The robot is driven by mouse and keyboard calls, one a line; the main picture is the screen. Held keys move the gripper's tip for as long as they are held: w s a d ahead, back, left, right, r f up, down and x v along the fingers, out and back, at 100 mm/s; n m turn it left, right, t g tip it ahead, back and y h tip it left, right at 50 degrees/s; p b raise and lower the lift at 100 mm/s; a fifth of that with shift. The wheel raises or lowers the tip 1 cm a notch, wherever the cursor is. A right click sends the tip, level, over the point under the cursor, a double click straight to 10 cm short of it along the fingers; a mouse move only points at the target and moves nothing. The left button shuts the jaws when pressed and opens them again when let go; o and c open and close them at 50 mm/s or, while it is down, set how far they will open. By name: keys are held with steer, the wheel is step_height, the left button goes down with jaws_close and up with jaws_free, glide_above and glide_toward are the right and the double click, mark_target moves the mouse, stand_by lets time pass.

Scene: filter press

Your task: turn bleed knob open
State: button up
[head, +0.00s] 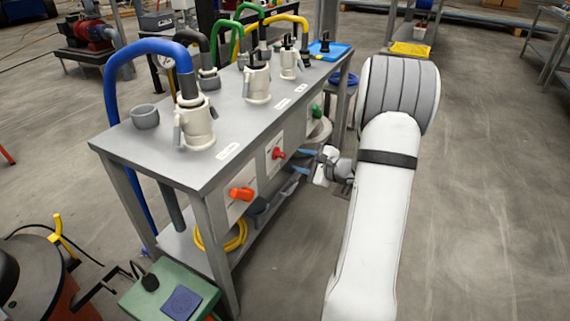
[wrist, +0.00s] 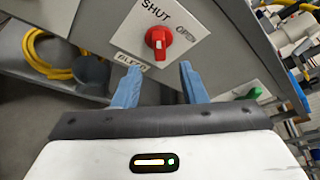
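The bleed knob is red (wrist: 158,41) and sits on a white plate (wrist: 195,22) marked SHUT at upper left and OPEN at right, with a BLEED label (wrist: 128,60) below. Its white mark shows on the lower part of the knob. In the head view the red knob (head: 278,154) is the middle one on the bench's side. My gripper (wrist: 159,69) is open and empty, its blue fingers apart, one either side of the knob's line. The fingertips appear short of the knob, not touching it. The gripper also shows in the head view (head: 304,152), facing the bench side.
An orange knob (head: 242,193) and a green knob (head: 316,111) sit on either side along the same bench (head: 240,122). Cups with hoses stand on top. A yellow coil (head: 236,236) lies on the lower shelf.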

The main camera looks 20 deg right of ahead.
mark_target(284, 155)
steer(key=b+x, duration=0.1)
steer(key=x, duration=0.5)
steer(key=shift+w+a+f+b, duration=0.1)
steer(key=shift+w+a+b, duration=0.15)
steer(key=shift+w+b, duration=0.05)
steer(key=shift+c, duration=0.6)
